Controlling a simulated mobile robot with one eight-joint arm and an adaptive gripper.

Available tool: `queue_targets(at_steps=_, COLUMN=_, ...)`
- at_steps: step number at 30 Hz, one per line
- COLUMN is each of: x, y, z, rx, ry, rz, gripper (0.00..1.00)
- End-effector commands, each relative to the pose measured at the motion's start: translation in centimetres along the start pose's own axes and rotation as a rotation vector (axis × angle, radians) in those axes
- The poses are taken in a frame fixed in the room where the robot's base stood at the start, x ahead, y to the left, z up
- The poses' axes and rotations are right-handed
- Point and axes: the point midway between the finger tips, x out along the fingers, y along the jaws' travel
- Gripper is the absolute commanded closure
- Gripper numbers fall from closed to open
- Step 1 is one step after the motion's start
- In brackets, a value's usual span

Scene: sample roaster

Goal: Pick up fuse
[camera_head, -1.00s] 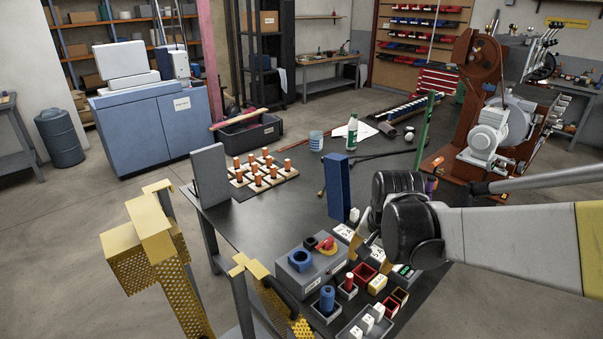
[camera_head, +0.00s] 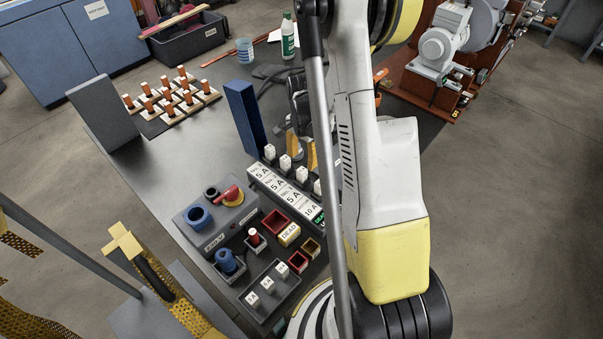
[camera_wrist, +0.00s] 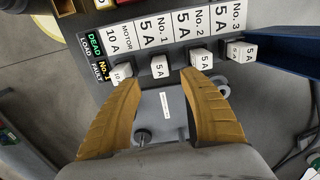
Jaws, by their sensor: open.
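A grey fuse strip with labels (camera_head: 283,190) stands on the dark table and holds a row of white block fuses. In the wrist view, the fuses are a 10 A one (camera_wrist: 121,74) and 5 A ones, including one (camera_wrist: 159,67) under No. 1, one (camera_wrist: 201,59) and one (camera_wrist: 241,51) beside a blue upright. My gripper (camera_wrist: 160,78) is open and empty, its ochre fingertips on either side of the No. 1 fuse's line, just short of the row. A grey tray (camera_head: 286,292) holds three more white fuses. In the head view my arm hides part of the strip.
A tall blue block (camera_head: 244,118) stands beside the far end of the strip. Orange-topped pegs (camera_head: 172,95) stand farther back. The table's left middle is bare.

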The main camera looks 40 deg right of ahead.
Motion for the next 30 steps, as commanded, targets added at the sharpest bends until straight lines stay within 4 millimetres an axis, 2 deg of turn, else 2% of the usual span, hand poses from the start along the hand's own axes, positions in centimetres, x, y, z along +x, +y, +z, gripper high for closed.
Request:
queue_targets(at_steps=1, x=1.3, y=-0.1, z=0.0, rx=0.0, ry=0.0, rz=0.0, gripper=0.5)
queue_targets(at_steps=3, x=2.5, y=-0.1, z=0.0, rx=-0.001, ry=0.0, rz=0.0, gripper=0.5)
queue_targets(at_steps=10, x=4.5, y=0.0, z=0.1, rx=-0.002, ry=0.001, rz=-0.001, gripper=0.5)
queue_targets(at_steps=17, x=8.1, y=-0.1, z=0.3, rx=-0.002, ry=0.001, rz=-0.001, gripper=0.5)
queue_targets(at_steps=25, x=8.3, y=-0.1, z=0.3, rx=-0.002, ry=0.001, rz=-0.001, gripper=0.51)
queue_targets(at_steps=30, x=8.3, y=-0.1, z=0.3, rx=-0.002, ry=0.001, rz=-0.001, gripper=1.0)
